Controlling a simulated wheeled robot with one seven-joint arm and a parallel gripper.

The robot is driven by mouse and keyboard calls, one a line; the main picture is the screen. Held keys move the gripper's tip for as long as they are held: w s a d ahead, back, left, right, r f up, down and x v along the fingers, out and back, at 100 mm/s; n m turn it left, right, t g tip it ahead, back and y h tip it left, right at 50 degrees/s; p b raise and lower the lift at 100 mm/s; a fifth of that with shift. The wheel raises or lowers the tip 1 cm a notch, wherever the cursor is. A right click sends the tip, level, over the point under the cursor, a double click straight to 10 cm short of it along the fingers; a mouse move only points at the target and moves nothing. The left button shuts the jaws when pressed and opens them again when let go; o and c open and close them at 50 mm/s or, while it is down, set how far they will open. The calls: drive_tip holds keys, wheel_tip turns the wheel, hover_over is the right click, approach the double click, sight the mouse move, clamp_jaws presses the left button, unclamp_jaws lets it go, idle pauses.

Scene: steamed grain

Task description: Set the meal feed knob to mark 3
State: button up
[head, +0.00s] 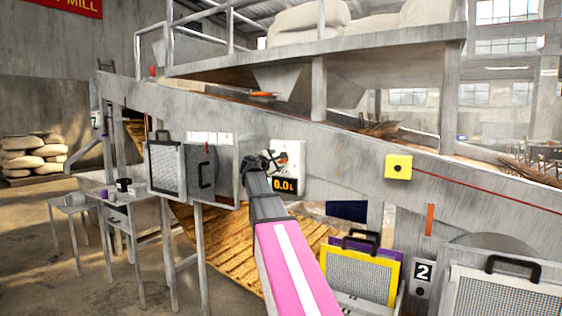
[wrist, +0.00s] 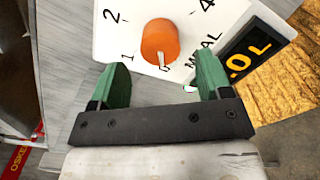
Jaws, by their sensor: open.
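The meal feed knob (wrist: 159,41) is a round orange knob on a white panel (wrist: 112,30) lettered MEAL. Marks 0, 1, 2 and 4 show around it; mark 3 is out of the wrist view. A pale pointer line on the knob's lower edge faces the 0. My gripper (wrist: 161,62) has two green fingers, spread wide and empty, one to each lower side of the knob; I see no contact. In the head view my gripper (head: 262,162) is in front of the panel (head: 290,149) and largely hides the knob.
An orange-lit display (head: 285,186) under the panel reads 0.0 L. A grey box with a black handle (head: 206,168) stands left of my gripper. A yellow box with a button (head: 398,167) is to the right. A yellow-framed screen (head: 360,277) stands below.

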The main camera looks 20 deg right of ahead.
drive_tip(key=shift+x, duration=2.35)
drive_tip(key=c, duration=0.9)
